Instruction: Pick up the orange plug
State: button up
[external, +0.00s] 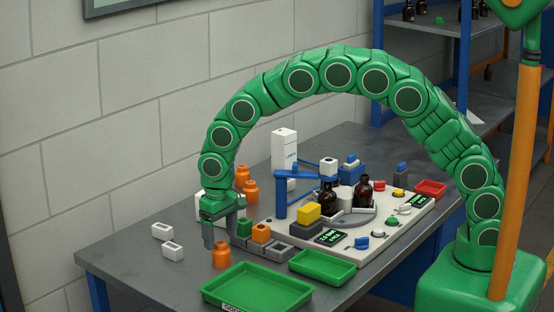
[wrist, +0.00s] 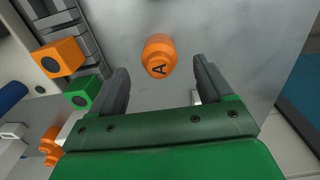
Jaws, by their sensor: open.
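An orange plug (external: 221,255) stands on the grey table near its front left edge. In the wrist view the orange plug (wrist: 158,57) shows a rounded shape with a black letter A, just beyond and between the fingertips. My gripper (external: 222,236) is open and empty, pointing down above and slightly behind the plug. The wrist view shows both dark fingers of my gripper (wrist: 159,70) spread apart, one on each side of the plug's line. They do not appear to touch it. More orange pieces (external: 251,190) stand behind the gripper.
Green trays (external: 256,289) lie in front. White blocks (external: 172,250) lie at left. Amber bottles (external: 363,191) stand on the white station.

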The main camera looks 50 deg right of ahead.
aim_at(221, 243)
jog(key=shift+d+f, duration=0.1)
jog(key=shift+f, duration=2.8)
jog(key=c, duration=1.2)
jog(key=shift+o, duration=0.2)
jog(key=shift+r, duration=0.15)
